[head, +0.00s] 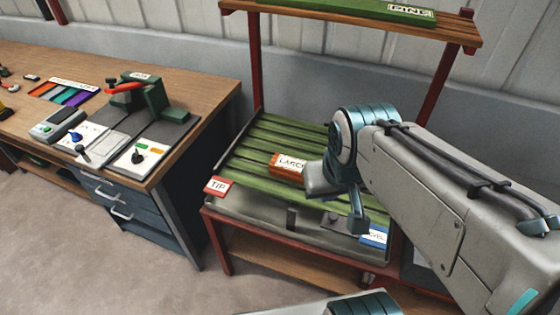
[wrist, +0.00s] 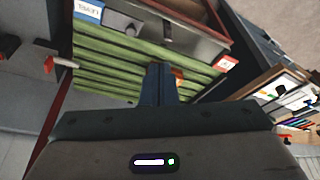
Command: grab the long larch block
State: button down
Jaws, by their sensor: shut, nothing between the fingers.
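An orange-brown block (head: 287,165) with a white label, partly readable as "LARCH", lies on the green slatted rack. Its right end is hidden behind my gripper and arm in the head view, so its full length cannot be told. In the wrist view only a small orange part of the block (wrist: 179,76) shows beside the fingers. My gripper (wrist: 159,68) has its fingers together and empty, over the slats. In the head view the gripper (head: 357,222) is right of the block's label, and its fingertips are hard to make out.
The green slats (head: 262,140) sit in a red-framed stand with a "TIP" label (head: 218,186) and a "LEVEL" label (head: 374,235) in front. A shelf (head: 350,22) with a green "PINE" piece crosses above. A wooden workbench (head: 200,75) with tools stands left.

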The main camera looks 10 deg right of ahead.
aim_at(281, 166)
jog(key=u, duration=1.4)
jog(key=i, duration=1.1)
jog(key=z, duration=2.4)
